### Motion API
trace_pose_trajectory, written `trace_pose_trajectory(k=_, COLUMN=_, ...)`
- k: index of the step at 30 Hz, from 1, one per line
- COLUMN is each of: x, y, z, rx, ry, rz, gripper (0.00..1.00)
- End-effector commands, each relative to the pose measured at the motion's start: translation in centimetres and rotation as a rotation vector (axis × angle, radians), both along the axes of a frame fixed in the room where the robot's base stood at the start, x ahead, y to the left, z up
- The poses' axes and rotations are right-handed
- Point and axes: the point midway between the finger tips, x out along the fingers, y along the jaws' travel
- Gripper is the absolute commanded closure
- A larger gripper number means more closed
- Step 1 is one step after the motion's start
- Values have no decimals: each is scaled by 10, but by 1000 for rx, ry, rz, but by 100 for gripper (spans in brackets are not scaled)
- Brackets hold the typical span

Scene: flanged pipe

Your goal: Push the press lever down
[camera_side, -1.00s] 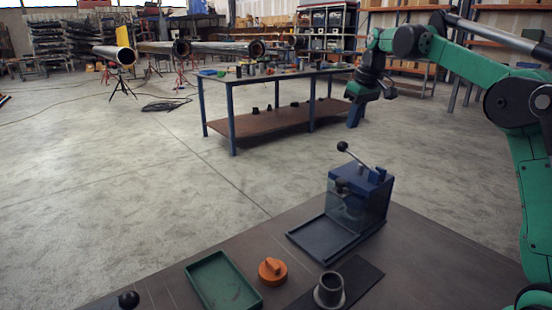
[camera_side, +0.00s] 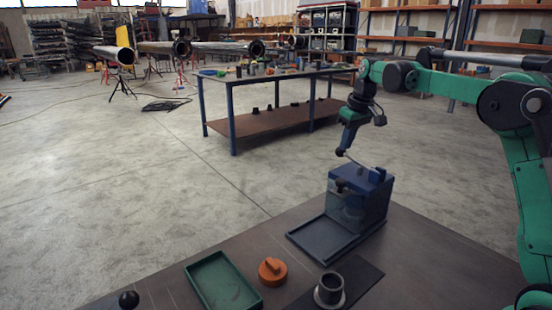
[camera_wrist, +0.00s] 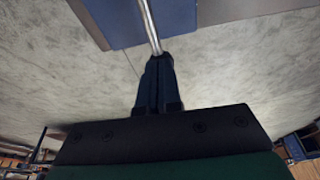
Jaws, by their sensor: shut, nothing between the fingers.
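The press (camera_side: 372,184) is a blue block with a see-through guard and a flat dark tray base at the table's far edge. Its lever (camera_side: 352,160) is a thin metal rod that slants up and left to a dark knob (camera_side: 340,152). My gripper (camera_side: 342,147) is shut and points down, its tips right at the knob, seemingly on top of it. In the wrist view the shut fingers (camera_wrist: 157,62) line up with the lever rod (camera_wrist: 150,25) and hide the knob. I cannot tell for sure whether they touch.
On the table stand a green tray (camera_side: 201,270), an orange cap (camera_side: 272,271), a grey flanged pipe piece (camera_side: 329,289) on a dark mat and a black ball knob (camera_side: 128,299). A workbench (camera_side: 230,84) stands farther back on the floor. The air left of the press is clear.

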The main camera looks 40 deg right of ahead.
Motion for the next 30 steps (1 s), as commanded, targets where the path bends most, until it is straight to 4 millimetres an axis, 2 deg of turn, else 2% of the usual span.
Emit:
trace_pose_trajectory(k=6, x=-1, y=0, z=-27, rx=1, ry=6, rz=-1, gripper=100)
trace_pose_trajectory(k=10, x=-1, y=-1, z=-36, rx=-1, ry=8, rz=-1, gripper=100)
trace_pose_trajectory(k=23, x=-1, y=-1, z=-37, rx=-2, ry=8, rz=-4, gripper=100)
trace_pose_trajectory(k=30, x=-27, y=-1, z=-29, rx=-3, ry=8, rz=-7, gripper=100)
